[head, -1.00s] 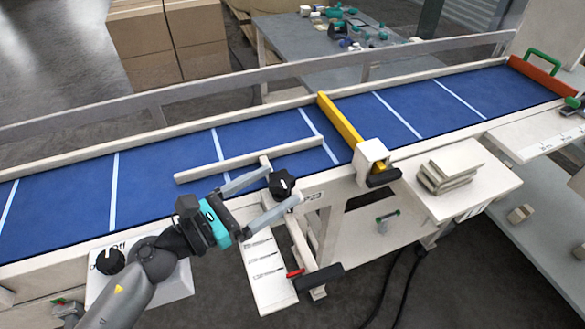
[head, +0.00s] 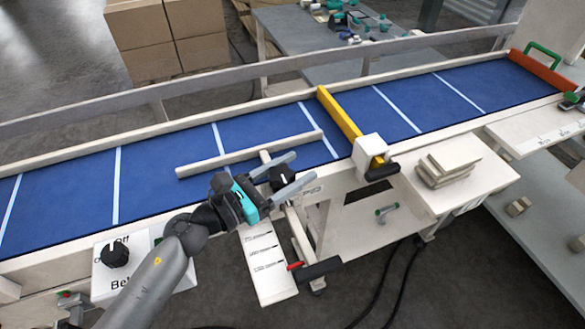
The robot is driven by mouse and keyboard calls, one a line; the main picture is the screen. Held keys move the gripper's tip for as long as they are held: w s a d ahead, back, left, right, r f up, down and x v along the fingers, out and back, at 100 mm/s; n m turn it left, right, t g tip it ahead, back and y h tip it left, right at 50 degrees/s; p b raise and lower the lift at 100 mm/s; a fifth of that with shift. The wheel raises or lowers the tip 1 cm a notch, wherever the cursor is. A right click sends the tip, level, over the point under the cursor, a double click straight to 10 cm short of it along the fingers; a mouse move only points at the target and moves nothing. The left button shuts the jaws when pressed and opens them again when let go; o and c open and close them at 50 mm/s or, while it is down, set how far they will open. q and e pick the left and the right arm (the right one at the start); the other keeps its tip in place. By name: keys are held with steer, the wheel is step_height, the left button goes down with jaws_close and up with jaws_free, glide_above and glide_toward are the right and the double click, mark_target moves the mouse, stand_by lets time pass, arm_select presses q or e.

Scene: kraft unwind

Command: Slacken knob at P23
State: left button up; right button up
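The black knob (head: 282,176) sits at the near edge of the blue belt, on the rod of a pale guide bar (head: 222,160). The P23 label beside it is partly covered by a finger. My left gripper (head: 303,166) comes in from the lower left, with one grey finger on each side of the knob. The fingertips reach past it. The knob fills the gap between the fingers, which look shut on it; exact contact is hard to see. My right gripper is not in view.
A belt switch box (head: 110,285) with a black dial stands at lower left. A yellow bar (head: 340,114) crosses the belt to the right. A black handle (head: 321,269) with a red tip hangs below the knob. A side shelf (head: 475,185) holds pale blocks.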

arm_select(q)
steer(key=c, duration=0.8)
